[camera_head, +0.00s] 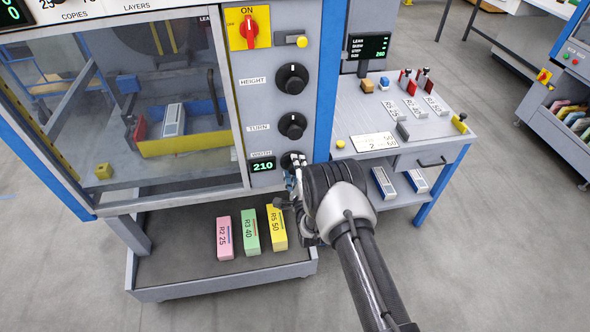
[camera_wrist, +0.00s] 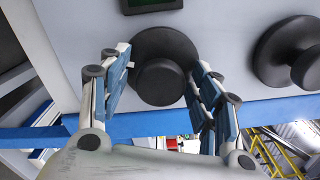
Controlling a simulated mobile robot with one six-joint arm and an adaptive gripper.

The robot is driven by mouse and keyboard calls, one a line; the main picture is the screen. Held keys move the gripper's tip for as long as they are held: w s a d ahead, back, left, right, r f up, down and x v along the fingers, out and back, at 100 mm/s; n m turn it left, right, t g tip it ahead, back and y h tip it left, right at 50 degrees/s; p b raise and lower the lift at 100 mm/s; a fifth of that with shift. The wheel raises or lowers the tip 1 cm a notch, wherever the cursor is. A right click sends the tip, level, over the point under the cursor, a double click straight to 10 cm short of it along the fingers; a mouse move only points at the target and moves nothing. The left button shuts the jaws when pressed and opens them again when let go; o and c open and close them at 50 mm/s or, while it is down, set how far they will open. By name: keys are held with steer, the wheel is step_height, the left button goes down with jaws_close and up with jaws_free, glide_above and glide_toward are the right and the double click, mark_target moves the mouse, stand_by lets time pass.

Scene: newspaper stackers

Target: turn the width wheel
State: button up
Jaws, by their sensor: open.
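The width wheel is a round black knob (camera_head: 291,159) below the WIDTH label and beside the green display (camera_head: 262,165) reading 210. My gripper (camera_head: 293,180) is at this knob and partly covers it in the head view. In the wrist view, the width wheel (camera_wrist: 161,84) sits between the two spread fingers of my gripper (camera_wrist: 160,68). The left finger is close to the knob's left side, and the right finger is close to its right side. Whether either finger touches it I cannot tell.
The TURN knob (camera_head: 292,125) and HEIGHT knob (camera_head: 292,78) are above on the same panel. A lower tray (camera_head: 175,284) holds pink, green and yellow blocks.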

steer(key=v, duration=1.2)
steer(key=shift+r, duration=0.15)
stand_by(0.3)
